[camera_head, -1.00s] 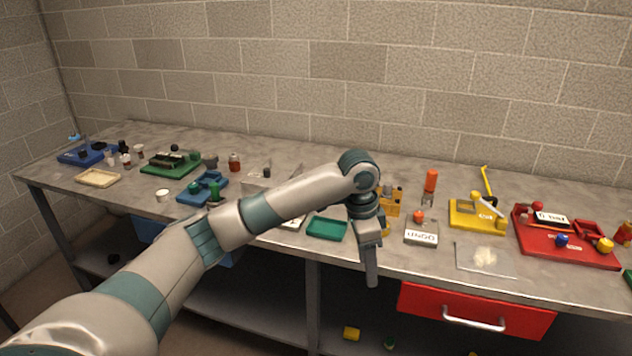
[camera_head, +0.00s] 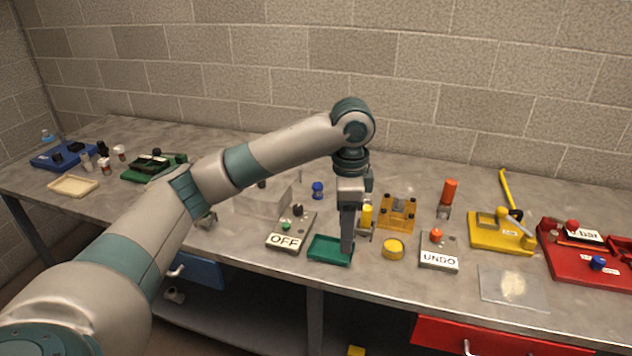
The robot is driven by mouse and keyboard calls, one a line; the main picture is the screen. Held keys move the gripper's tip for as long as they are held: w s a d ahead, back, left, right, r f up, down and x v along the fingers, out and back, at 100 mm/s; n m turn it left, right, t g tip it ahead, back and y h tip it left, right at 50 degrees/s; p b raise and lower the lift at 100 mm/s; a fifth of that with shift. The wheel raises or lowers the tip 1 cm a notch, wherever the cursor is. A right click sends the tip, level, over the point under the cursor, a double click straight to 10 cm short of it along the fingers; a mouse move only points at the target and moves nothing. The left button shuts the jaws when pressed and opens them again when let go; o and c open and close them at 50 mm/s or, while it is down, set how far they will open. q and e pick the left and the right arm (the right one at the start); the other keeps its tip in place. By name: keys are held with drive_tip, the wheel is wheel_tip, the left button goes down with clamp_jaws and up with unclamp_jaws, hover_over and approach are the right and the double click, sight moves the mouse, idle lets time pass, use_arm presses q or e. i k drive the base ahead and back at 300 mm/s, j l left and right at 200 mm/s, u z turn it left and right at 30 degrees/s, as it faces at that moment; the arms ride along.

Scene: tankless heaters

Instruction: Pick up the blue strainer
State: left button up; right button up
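A small upright blue piece (camera_head: 317,190) stands on the bench left of my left gripper, and it may be the strainer. A light-blue piece (camera_head: 46,135) stands at the far left on a blue board; at this size I cannot tell which of the two is the strainer. My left gripper (camera_head: 347,250) points down, with its fingertip at the right side of a green tray (camera_head: 322,250). I see it side-on, so its opening does not show. No blue piece is visible in it. My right gripper is out of view.
Right of the gripper stand a yellow-topped piece (camera_head: 366,215), an amber block (camera_head: 397,212) and a yellow cap (camera_head: 393,249). An OFF box (camera_head: 283,241) is left of the green tray, and an UNDO box (camera_head: 439,263) is to the right. A brick wall closes the back.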

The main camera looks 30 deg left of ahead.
sight(317, 187)
drive_tip(key=i+j, duration=1.05)
drive_tip(key=j, duration=0.15)
